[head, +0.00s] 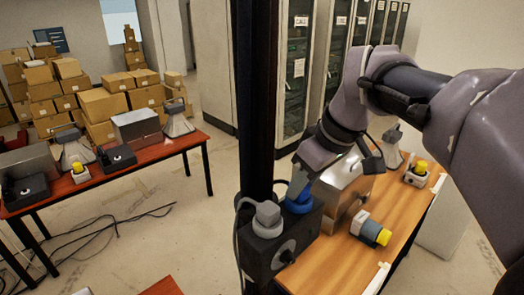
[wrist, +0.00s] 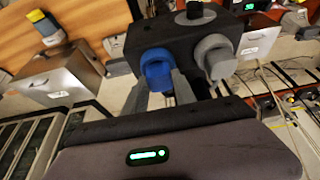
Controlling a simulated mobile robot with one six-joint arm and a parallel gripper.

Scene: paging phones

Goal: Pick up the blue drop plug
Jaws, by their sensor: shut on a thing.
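A metal case (head: 342,198) stands right behind the black box. A grey-and-yellow device (head: 370,229) lies at the table's front, and a yellow-topped one (head: 417,173) farther back. Cables hang near the grey plug.

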